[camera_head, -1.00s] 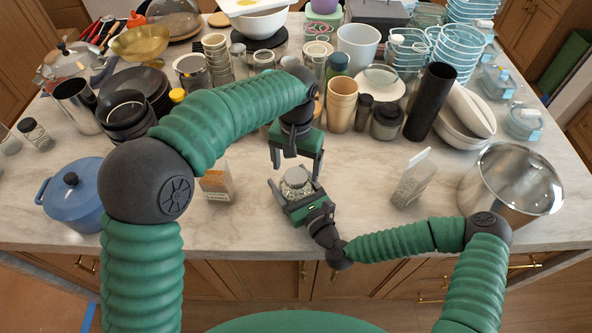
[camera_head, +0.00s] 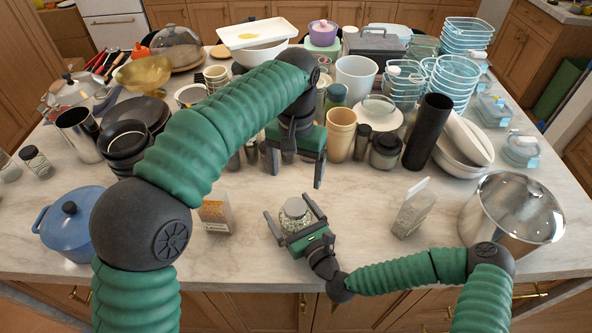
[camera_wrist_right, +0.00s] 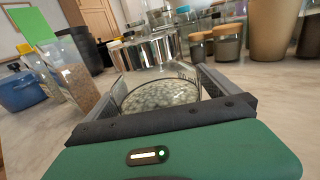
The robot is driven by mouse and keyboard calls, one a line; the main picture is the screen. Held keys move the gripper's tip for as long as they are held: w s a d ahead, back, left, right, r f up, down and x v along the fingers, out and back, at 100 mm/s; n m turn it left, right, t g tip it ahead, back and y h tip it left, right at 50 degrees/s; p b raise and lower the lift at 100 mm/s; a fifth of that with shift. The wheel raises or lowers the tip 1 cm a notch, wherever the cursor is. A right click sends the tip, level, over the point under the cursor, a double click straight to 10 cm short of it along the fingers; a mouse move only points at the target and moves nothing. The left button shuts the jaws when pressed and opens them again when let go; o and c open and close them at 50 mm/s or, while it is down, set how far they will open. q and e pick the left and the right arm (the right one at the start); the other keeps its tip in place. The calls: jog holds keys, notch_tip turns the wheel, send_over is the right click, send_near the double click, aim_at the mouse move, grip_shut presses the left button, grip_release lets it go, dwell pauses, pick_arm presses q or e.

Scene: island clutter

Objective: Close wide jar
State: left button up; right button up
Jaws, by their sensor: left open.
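The wide jar (camera_head: 294,216) is a small clear glass jar with pebbly pale contents, upright near the counter's front middle. In the right wrist view the jar (camera_wrist_right: 160,94) sits between the two fingers, with a shiny silver band above it that looks like a lid. My right gripper (camera_head: 296,211) comes from the front right, its fingers on both sides of the jar and seemingly against it. My left gripper (camera_head: 296,180) is open and empty, pointing down, above and behind the jar. I cannot tell how tightly the lid sits.
A blue pot (camera_head: 70,222) is at the left, a steel pot (camera_head: 512,212) at the right. Crowded cups, jars and bowls fill the back. The counter around the jar is clear.

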jog(key=b+v, duration=0.2)
jog(key=v, duration=0.7)
jog(key=shift+s+d+f, duration=0.2)
jog(key=shift+s, duration=0.1)
jog(key=p+v, duration=0.1)
jog(key=v, duration=0.1)
jog(key=p+v, duration=0.1)
jog(key=v, duration=0.1)
jog(key=p+v, duration=0.1)
jog(key=v, duration=0.1)
jog(key=shift+s+d+r+p, duration=0.15)
jog(key=shift+s+r+p, duration=0.05)
jog(key=shift+r+p, duration=0.15)
jog(key=shift+s+d+f, duration=0.1)
jog(key=shift+s, duration=0.3)
jog(key=shift+w+f, duration=0.1)
